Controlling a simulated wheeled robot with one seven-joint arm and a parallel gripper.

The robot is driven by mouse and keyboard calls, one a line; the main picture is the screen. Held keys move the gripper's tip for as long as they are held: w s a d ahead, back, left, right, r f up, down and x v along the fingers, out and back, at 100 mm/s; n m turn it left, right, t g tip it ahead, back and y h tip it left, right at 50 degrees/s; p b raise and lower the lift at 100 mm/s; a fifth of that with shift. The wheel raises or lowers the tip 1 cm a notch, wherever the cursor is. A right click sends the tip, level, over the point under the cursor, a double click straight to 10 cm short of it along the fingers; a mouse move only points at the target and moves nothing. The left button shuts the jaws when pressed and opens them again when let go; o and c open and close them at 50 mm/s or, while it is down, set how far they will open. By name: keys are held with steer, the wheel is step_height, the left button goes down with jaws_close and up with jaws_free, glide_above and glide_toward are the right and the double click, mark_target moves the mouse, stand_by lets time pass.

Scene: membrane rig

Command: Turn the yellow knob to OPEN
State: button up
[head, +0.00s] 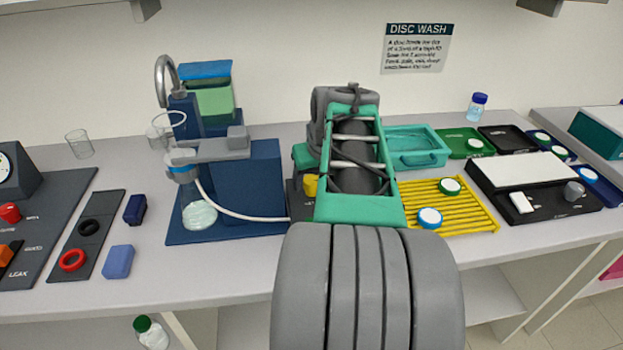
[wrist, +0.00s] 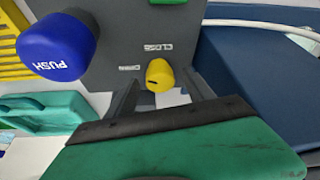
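The yellow knob (wrist: 159,74) is on a dark grey panel (wrist: 125,40) in the wrist view, with a small dark mark on its edge. White CLOSE lettering is above it; a smaller label, hard to read, is to its left. My gripper (wrist: 161,84) is open, one dark finger on each side of the knob, with gaps visible. I cannot tell how deep the fingers reach. In the head view the knob (head: 311,185) shows just left of my green arm link, which hides my gripper and most of the panel.
A blue PUSH button (wrist: 57,45) sits left of the knob, and a green part (wrist: 168,2) is at the top edge. In the head view, a blue stand with a flask (head: 199,214) and white tube is left, a yellow rack (head: 462,213) right.

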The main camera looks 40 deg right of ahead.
steer(key=shift+d+f, duration=0.1)
steer(key=shift+d, duration=0.2)
steer(key=shift+c, duration=1.4)
steer(key=shift+a, duration=0.3)
steer(key=shift+c, duration=0.9)
jaws_close()
steer(key=shift+d+n, duration=0.1)
steer(key=shift+n, duration=0.2)
steer(key=n+y+p, duration=0.2)
steer(key=n, duration=0.2)
steer(key=shift+d, duration=0.2)
steer(key=n+y+p, duration=0.1)
steer(key=n+p, duration=0.1)
steer(key=n, duration=0.2)
steer(key=shift+d, duration=0.15)
steer(key=n+y+p, duration=0.1)
steer(key=n, duration=0.1)
steer(key=n+g+y+p, duration=0.1)
steer(key=n, duration=0.2)
steer(key=shift+w+d, duration=0.15)
steer(key=shift+w, duration=0.05)
steer(key=shift+w+d+n+g+y+p, duration=0.1)
steer(key=shift+n+g+y+p, duration=0.2)
steer(key=shift+n+p, duration=0.55)
steer(key=shift+w+n+g+y+p, duration=0.1)
steer(key=shift+n+g+y+p, duration=0.2)
steer(key=shift+n, duration=1.05)
